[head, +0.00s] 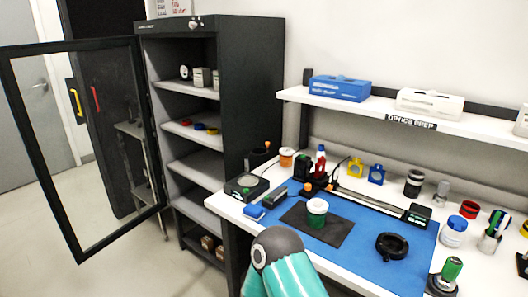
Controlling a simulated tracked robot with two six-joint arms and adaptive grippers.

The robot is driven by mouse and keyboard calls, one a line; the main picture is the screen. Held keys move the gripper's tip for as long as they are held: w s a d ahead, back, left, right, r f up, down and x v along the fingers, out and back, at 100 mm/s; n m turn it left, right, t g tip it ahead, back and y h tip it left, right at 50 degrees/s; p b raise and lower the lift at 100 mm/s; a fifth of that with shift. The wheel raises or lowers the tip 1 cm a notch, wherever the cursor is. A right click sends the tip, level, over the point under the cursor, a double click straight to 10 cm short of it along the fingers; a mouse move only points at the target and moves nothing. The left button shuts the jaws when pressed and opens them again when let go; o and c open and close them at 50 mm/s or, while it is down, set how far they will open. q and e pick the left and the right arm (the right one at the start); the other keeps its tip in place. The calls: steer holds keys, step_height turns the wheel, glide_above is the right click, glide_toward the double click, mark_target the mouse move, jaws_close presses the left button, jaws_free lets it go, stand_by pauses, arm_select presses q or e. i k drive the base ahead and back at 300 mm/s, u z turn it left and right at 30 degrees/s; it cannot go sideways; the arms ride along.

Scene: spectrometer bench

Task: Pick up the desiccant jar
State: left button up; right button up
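Several small jars stand on the white bench, and no label is readable, so I cannot tell for certain which is the desiccant jar. Neither of my grippers shows; only a teal and grey link of my own arm is visible at the bottom middle.
The blue mat (408,270) holds a black ring (391,246) and a rail with optics parts. A tool cup (491,238) and a red-topped pot (469,209) stand near the blue-banded jar. An open glass-doored cabinet (252,90) stands left. A shelf (352,105) overhangs the bench's back.

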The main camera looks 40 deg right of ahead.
mark_target(286, 154)
steer(key=z, duration=0.3)
steer(key=i, duration=0.85)
steer(key=z, duration=0.65)
steer(key=k, duration=0.85)
steer(key=z, duration=0.2)
steer(key=i, duration=0.9)
steer(key=u, duration=0.1)
